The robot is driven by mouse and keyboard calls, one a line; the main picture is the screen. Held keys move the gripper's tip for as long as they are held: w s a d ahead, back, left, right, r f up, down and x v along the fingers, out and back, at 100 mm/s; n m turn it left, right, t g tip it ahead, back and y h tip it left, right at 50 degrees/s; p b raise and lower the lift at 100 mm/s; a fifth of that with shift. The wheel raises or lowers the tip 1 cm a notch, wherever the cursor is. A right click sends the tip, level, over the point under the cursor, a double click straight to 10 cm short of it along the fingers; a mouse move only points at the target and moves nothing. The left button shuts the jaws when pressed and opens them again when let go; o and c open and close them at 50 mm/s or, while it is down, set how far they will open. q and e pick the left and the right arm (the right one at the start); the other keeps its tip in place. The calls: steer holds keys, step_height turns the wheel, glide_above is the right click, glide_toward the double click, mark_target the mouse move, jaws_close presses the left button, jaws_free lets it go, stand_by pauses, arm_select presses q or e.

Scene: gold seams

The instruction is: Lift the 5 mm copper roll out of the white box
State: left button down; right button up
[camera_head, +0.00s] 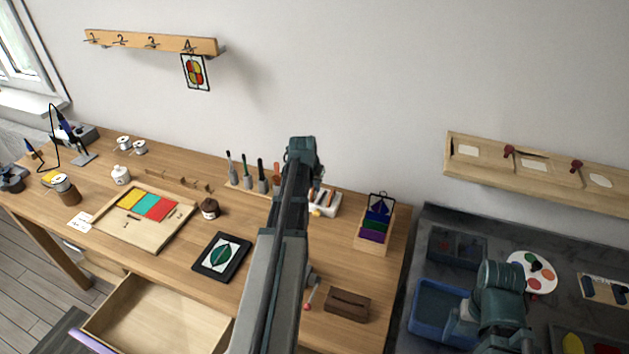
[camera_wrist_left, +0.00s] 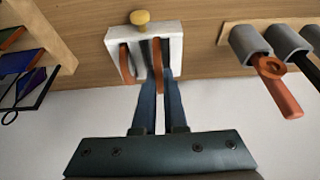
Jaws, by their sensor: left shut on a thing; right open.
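The white box (camera_wrist_left: 174,32) fills the upper middle of the left wrist view; it also shows in the head view (camera_head: 331,205), partly behind my left arm. My left gripper (camera_wrist_left: 160,84) is shut on a copper roll (camera_wrist_left: 158,72), a thin disc seen edge-on. This roll stands further out toward the camera than the other copper roll (camera_wrist_left: 126,63), which sits at the box's left side. I cannot tell whether the held roll is clear of the box, and I read no size mark. My right gripper is low at the right over the dark bench, its fingers unclear.
A yellow knob (camera_wrist_left: 139,17) is at the box's edge. A wooden rack of coloured glass (camera_head: 374,235) is right of the box. A blue tray (camera_head: 432,302) lies near my right arm.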

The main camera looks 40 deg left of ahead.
arm_select(q)
steer(key=s+d+r+p, duration=0.1)
steer(key=s+d, duration=0.7)
steer(key=s, duration=0.2)
steer(key=shift+s+r, duration=0.15)
arm_select(e)
steer(key=shift+r, duration=0.65)
arm_select(q)
steer(key=shift+r, duration=0.1)
arm_select(e)
steer(key=shift+r, duration=0.1)
arm_select(q)
steer(key=shift+r+p, duration=0.35)
steer(key=shift+p, duration=0.2)
arm_select(e)
steer(key=shift+r, duration=0.35)
steer(key=shift+c, duration=0.3)
